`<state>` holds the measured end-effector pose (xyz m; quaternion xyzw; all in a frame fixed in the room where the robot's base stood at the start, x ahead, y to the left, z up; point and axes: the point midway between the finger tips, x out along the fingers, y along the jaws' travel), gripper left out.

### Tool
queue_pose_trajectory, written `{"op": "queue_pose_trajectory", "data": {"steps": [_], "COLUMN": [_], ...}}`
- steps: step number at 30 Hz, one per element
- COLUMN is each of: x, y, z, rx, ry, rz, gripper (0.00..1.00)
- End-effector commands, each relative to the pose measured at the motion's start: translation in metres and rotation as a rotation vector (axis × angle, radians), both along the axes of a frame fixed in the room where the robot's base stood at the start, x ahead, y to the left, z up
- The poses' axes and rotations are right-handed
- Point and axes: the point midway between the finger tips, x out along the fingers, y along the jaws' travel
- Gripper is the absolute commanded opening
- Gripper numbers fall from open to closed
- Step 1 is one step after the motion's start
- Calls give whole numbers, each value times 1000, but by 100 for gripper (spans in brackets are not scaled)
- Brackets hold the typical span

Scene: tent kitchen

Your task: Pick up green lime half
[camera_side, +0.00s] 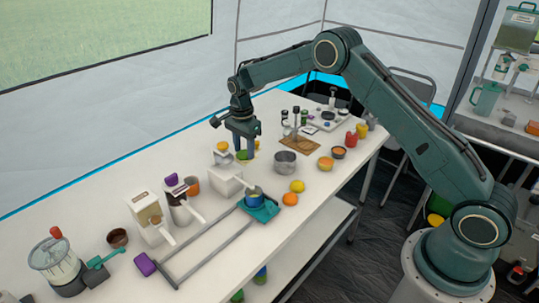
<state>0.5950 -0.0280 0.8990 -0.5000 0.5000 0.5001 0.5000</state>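A small green lime half (242,156) shows on the white table, towards the far side. My gripper (244,153) points straight down over it, with its two fingers spaced apart. The fingertips are at the lime half, and the green shows between and around their lower ends. The fingers hide part of it. At this size I cannot tell whether the fingers touch the lime half or only stand on either side of it.
A white box (226,180), a yellow-orange fruit (222,147) and a metal pot (285,162) stand close around my gripper. A wooden board (299,143) lies to the right. A lemon (297,186) and an orange (290,199) lie nearer the front edge.

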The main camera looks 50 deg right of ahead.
Motion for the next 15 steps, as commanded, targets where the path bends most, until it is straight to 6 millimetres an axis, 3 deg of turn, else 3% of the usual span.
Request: {"op": "queue_pose_trajectory", "data": {"steps": [15], "x": [0], "y": [0], "z": [11], "rx": [0], "ry": [-1], "rz": [0], "gripper": [27]}}
